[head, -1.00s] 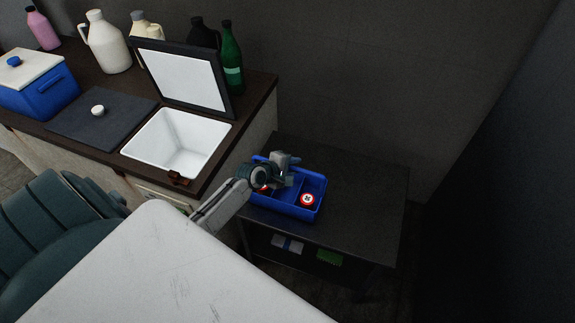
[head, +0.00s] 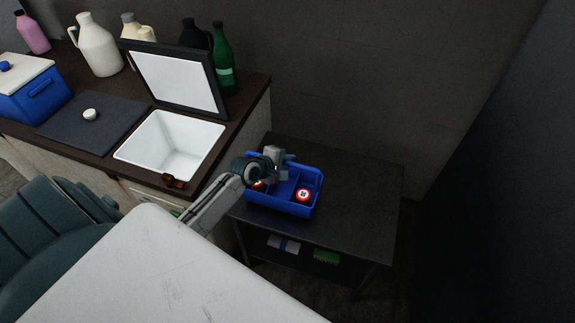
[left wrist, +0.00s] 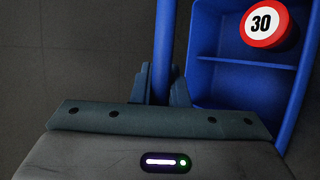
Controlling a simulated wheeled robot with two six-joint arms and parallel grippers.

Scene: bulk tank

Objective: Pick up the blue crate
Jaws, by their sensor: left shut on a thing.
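The blue crate (head: 278,203) is an open, divided tray on the dark side table. I cannot tell whether its base touches the tabletop. It holds round red-and-white discs; one (head: 303,195) shows clearly in the right part, another is partly hidden by my arm. My left gripper (head: 282,172) is at the crate's far side, shut on its rim. In the left wrist view the fingers (left wrist: 163,88) close around a blue crate wall (left wrist: 165,40), and a disc marked 30 (left wrist: 264,23) lies in a compartment. My right gripper is out of view.
The dark table (head: 360,195) has free room right of the crate, with small items on its lower shelf (head: 325,257). Left stands a counter with an open white basin (head: 165,145), a raised lid (head: 175,80), a green bottle (head: 223,60) and a lidded blue box (head: 40,98).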

